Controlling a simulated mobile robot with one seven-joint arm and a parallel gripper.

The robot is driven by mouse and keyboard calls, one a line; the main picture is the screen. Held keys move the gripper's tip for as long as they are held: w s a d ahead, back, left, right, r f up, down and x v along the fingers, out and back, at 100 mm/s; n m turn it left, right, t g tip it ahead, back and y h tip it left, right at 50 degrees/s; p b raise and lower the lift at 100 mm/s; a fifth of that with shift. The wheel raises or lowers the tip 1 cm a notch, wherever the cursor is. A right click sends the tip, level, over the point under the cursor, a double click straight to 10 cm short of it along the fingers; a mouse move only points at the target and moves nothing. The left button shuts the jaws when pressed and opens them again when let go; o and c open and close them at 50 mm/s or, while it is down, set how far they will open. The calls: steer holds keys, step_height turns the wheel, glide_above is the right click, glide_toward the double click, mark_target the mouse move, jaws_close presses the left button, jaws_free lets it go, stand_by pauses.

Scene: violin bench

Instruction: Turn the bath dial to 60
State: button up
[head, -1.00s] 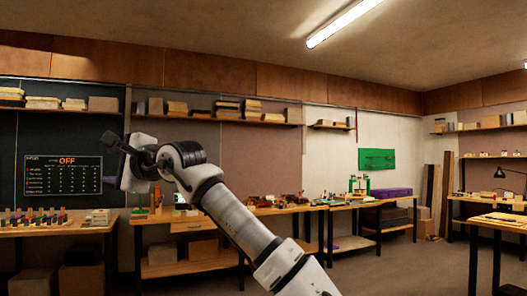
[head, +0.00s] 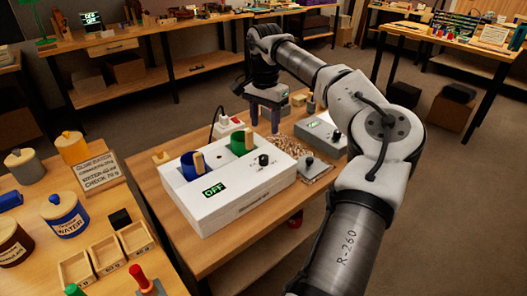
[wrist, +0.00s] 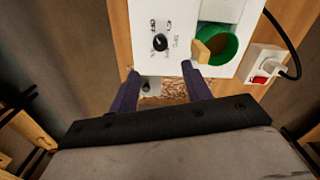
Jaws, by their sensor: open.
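The white bath box (head: 230,202) stands on the wooden bench, with a blue pot (head: 192,167) and a green pot (head: 240,144) set in its top. Its display (head: 214,191) reads OFF. The black bath dial (head: 263,160) is on the top, right of the green pot. In the wrist view the dial (wrist: 159,43) shows beyond the fingertips, with small print around it that I cannot read clearly. My gripper (head: 265,127) is open and empty, fingers pointing down, behind the dial in the head view. It also shows in the wrist view (wrist: 160,74), apart from the dial.
A grey box with a knob (head: 320,131) and a small plate with a black knob (head: 310,165) lie right of the bath. A red-switched white unit (head: 230,125) with a cable is behind it. Jars and wooden trays (head: 105,253) fill the left bench.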

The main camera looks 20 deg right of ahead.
mark_target(264, 157)
step_height(264, 157, down, 11)
steer(key=shift+a+r+p, duration=0.1)
steer(key=shift+r+p, duration=0.05)
steer(key=shift+p, duration=0.6)
steer(key=c, duration=1)
